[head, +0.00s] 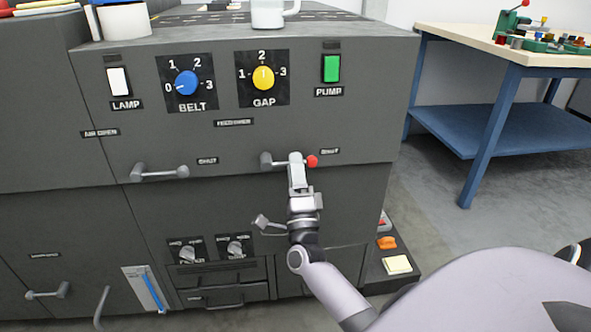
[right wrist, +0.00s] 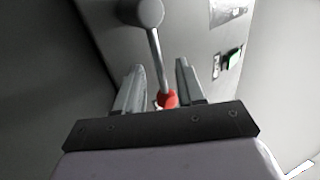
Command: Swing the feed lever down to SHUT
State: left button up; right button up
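The feed lever is on the grey machine front, with its grey pivot (head: 266,160) at the left and its red knob (head: 312,161) at the right. Its arm points about level to the right, the knob just below and left of a small SHUT label (head: 330,151). My right gripper (head: 297,160) is at the lever and covers part of its arm in the head view. In the right wrist view the fingers (right wrist: 160,88) are apart, with the red knob (right wrist: 168,99) between them, closer to the right finger; contact is unclear. My left gripper is not in view.
A similar lever (head: 160,173) is to the left. Above are a blue BELT dial (head: 186,83), a yellow GAP dial (head: 263,78) and a green PUMP switch (head: 331,68). A mug (head: 267,14) stands on top. A blue-legged bench (head: 490,100) stands right, with clear floor before it.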

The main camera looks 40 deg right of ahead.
jog(key=v, duration=0.7)
jog(key=shift+s, duration=0.1)
dwell(0.5)
